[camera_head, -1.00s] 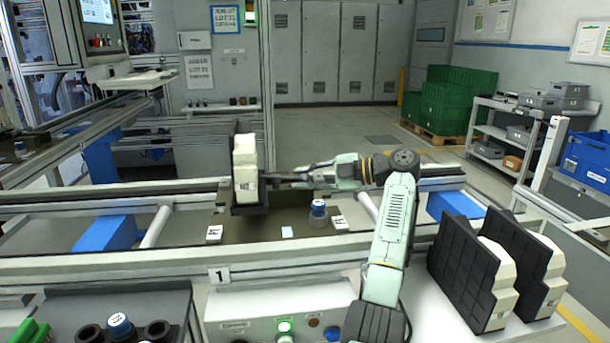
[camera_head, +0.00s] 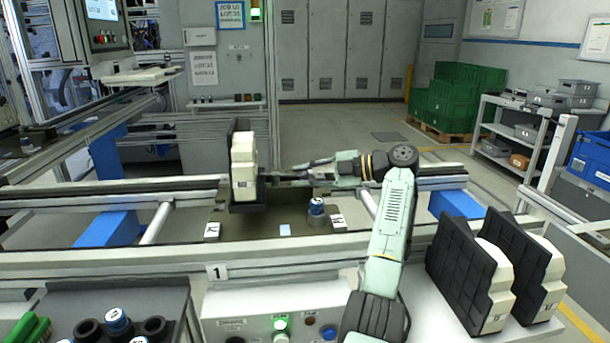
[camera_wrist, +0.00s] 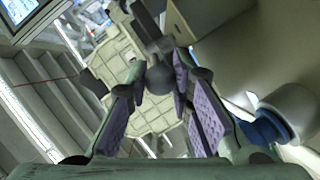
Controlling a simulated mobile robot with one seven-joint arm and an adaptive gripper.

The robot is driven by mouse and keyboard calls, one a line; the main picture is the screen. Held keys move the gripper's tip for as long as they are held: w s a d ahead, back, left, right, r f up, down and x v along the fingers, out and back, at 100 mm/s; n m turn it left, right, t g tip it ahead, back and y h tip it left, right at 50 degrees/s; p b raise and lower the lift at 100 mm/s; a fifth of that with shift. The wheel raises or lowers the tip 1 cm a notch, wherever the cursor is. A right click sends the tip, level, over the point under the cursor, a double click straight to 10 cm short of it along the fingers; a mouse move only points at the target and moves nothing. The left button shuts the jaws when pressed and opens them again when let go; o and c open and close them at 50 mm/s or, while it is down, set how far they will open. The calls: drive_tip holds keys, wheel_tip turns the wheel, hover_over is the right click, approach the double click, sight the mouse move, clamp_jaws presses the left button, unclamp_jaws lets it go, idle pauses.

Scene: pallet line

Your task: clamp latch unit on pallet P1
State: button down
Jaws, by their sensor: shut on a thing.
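The latch unit, a cream block (camera_head: 243,165) with a dark backing, stands upright over the left part of a dark olive pallet (camera_head: 262,229) on the conveyor. My gripper (camera_head: 270,179) reaches it from the right and is shut on its right side. In the wrist view my gripper (camera_wrist: 160,90) has its purple-padded fingers close around a dark round part in front of the cream ribbed face (camera_wrist: 115,55). Whether the unit's foot touches the pallet is unclear. A blue-topped cylinder (camera_head: 316,207) stands on the pallet, right of the unit.
Two similar black-and-cream units (camera_head: 468,272) stand on the bench at right front. A control box (camera_head: 280,312) with a lit green button and a dark tray (camera_head: 110,300) lie in front. Conveyor rails (camera_head: 110,257) run before and behind the pallet.

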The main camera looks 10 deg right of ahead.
drive_tip(key=shift+w+d+r+t, duration=0.1)
drive_tip(key=shift+w+r+t, duration=0.2)
drive_tip(key=shift+w, duration=0.1)
drive_tip(key=c, duration=1.8)
unclamp_jaws()
drive_tip(key=shift+c, duration=0.2)
drive_tip(key=o, duration=0.4)
drive_tip(key=shift+f, duration=0.25)
drive_tip(key=shift+o, duration=0.2)
drive_tip(key=shift+w+f, duration=0.15)
drive_tip(key=shift+f, duration=0.15)
drive_tip(key=v, duration=0.8)
drive_tip(key=shift+r, duration=0.25)
